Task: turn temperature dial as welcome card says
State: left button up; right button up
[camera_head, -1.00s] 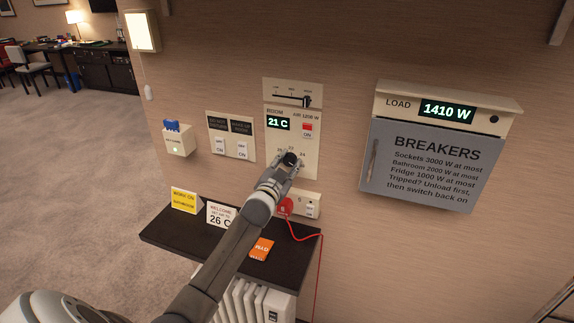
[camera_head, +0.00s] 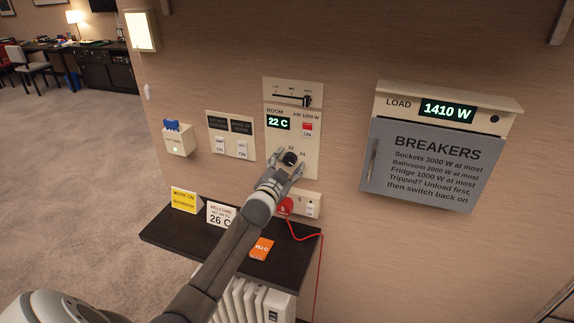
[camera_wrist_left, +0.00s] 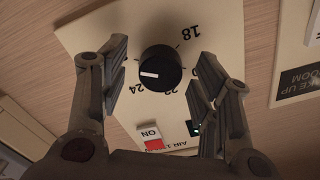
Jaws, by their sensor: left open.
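The black temperature dial (camera_head: 290,158) is on the cream wall panel (camera_head: 301,120), whose green display (camera_head: 278,123) reads 22 C. The dial also shows in the left wrist view (camera_wrist_left: 160,68), with a white pointer mark and numbers such as 18, 22 and 24 around it. The welcome card (camera_head: 220,214) stands on the dark shelf and shows 26 C. My left gripper (camera_head: 283,168) is at the dial and open. In the wrist view its fingers (camera_wrist_left: 162,80) are on either side of the dial, with gaps between. My right gripper is not in view.
A yellow card (camera_head: 184,200) and an orange card (camera_head: 262,248) are on the dark shelf (camera_head: 175,233). A red plug (camera_head: 286,205) with a hanging red cord is beside my arm. A breaker box (camera_head: 425,165) is at right, its load display reading 1410 W.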

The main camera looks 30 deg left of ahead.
pick_arm(q)
jog(key=v, duration=1.2)
dwell(0.5)
